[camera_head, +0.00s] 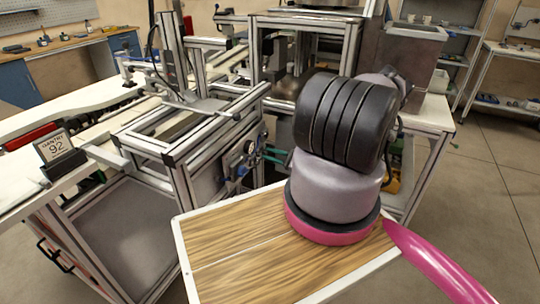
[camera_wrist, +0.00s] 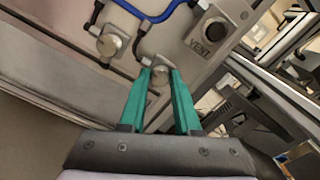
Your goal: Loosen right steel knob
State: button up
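The right steel knob (camera_wrist: 160,74) is a small round metal knob on the grey panel, low in the middle of the wrist view. The left steel knob (camera_wrist: 109,44) is to its left, beside a pipe fitting. My gripper (camera_wrist: 160,78) points at the right knob, with its two teal fingers apart and their tips close to either side of it. I cannot tell whether the tips touch the knob. In the head view my gripper (camera_head: 268,155) shows only as teal fingers beside the machine's side panel; my arm hides the rest.
A black knob marked VENT (camera_wrist: 215,31) is on the panel, up and right of the right knob. A blue hose (camera_wrist: 150,16) and dark pipes run close above. The machine's aluminium frame (camera_head: 180,150) surrounds the panel. A sign reading 92 (camera_head: 54,146) stands at left.

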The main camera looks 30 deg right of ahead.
jog(key=o, duration=0.4)
jog(key=shift+s+d, duration=0.1)
jog(key=v, duration=1)
jog(key=shift+s+d, duration=0.2)
jog(key=shift+s, duration=0.05)
